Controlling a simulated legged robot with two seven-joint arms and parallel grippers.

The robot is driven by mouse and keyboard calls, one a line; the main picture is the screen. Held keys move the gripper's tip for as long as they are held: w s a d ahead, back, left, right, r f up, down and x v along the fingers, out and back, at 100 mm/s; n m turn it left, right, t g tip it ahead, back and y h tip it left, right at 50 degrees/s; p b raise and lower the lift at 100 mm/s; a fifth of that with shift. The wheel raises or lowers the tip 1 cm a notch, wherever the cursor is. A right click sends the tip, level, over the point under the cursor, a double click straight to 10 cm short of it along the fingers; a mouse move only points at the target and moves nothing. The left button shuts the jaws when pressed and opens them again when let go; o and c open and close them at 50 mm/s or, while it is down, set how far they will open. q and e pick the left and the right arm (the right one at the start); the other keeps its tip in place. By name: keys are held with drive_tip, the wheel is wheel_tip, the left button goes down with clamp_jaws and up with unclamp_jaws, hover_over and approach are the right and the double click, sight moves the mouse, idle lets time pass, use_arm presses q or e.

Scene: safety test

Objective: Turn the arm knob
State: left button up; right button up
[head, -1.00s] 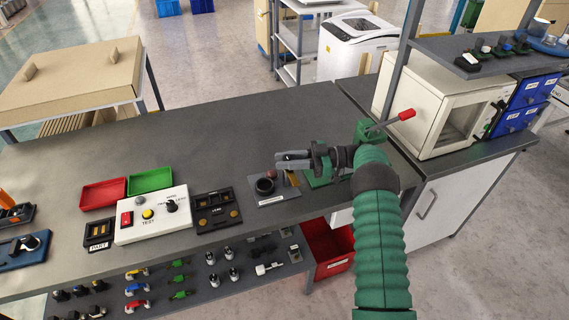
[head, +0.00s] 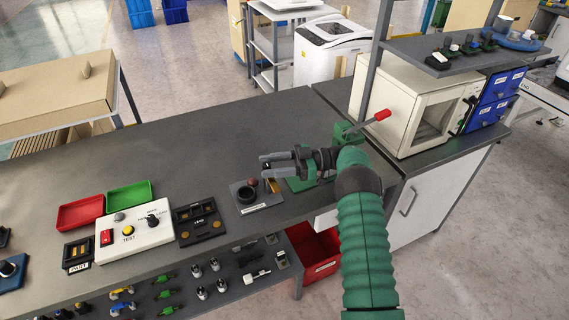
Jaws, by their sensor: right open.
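A white test box (head: 128,242) sits on the bench at the left. A black knob (head: 153,220) with a pointer stands at its upper right, with small lettering I cannot read clearly. The box also carries a red switch, a yellow button and a grey round button. My right gripper (head: 264,164) is open and empty, its fingers pointing left. It is over the bench, well to the right of the knob and apart from it. My left gripper is not in view.
A black tray (head: 198,226) and a plate with a black ring (head: 247,195) lie between box and gripper. A green press with a red-tipped lever (head: 382,115) stands behind my right arm. Red (head: 80,213) and green trays lie behind the box. The bench middle is clear.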

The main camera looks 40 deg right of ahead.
drive_tip(key=v, duration=0.6)
drive_tip(key=b+v, duration=0.1)
drive_tip(key=v, duration=0.3)
drive_tip(key=shift+w+d+f, duration=0.1)
drive_tip(key=shift+d+f, duration=0.1)
drive_tip(key=shift+f, duration=0.15)
drive_tip(key=shift+s+d, duration=0.2)
drive_tip(key=shift+d, duration=0.3)
drive_tip(key=shift+a+r, duration=0.15)
